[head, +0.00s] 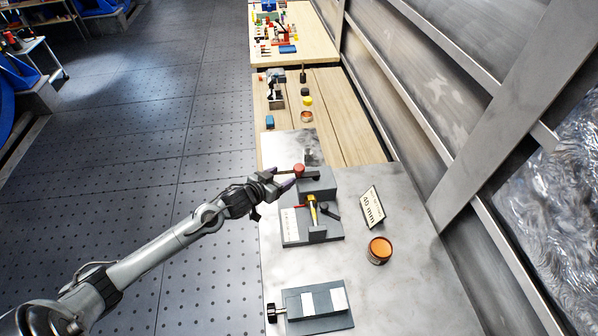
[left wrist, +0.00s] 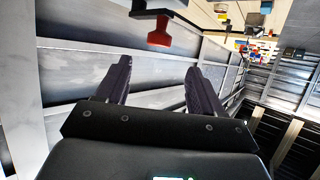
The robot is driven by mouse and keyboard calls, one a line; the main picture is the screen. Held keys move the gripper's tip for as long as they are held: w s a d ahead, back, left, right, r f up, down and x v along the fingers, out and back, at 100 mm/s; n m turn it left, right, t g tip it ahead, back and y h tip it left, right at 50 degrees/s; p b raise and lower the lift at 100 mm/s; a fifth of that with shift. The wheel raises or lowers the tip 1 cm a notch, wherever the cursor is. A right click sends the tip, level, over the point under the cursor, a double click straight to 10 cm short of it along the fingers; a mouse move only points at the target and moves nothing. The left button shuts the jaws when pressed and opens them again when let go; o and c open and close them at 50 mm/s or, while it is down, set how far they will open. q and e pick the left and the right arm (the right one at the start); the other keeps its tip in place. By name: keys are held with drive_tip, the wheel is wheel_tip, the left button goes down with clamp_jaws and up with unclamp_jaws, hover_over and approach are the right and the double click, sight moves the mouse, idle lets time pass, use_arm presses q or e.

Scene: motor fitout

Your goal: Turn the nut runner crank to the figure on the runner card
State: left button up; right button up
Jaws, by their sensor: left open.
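A crank with a red knob (head: 299,169) on a dark arm (head: 310,176) sits on top of a grey block (head: 320,188) at the bench's middle. My left gripper (head: 285,179) is open beside the knob, on its left. In the left wrist view the red knob (left wrist: 159,32) hangs from the dark crank arm (left wrist: 160,13), ahead of the open fingers (left wrist: 158,68) and not between them. A tilted white card (head: 372,207) on the bench appears to read 40 mm. I cannot tell whether it is the runner card. My right gripper is out of view.
A grey fixture (head: 299,239) with a yellow piece (head: 312,208) and a pale scale stands just in front of the crank block. An orange-topped tin (head: 379,250) is at right. A grey device (head: 318,304) with a black knob is nearer. The bench's front right is clear.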

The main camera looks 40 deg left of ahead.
sight(299, 168)
use_arm(q)
drive_tip(key=x, duration=1)
drive_tip(key=shift+w+d, duration=0.1)
drive_tip(key=shift+w, duration=0.2)
clamp_jaws()
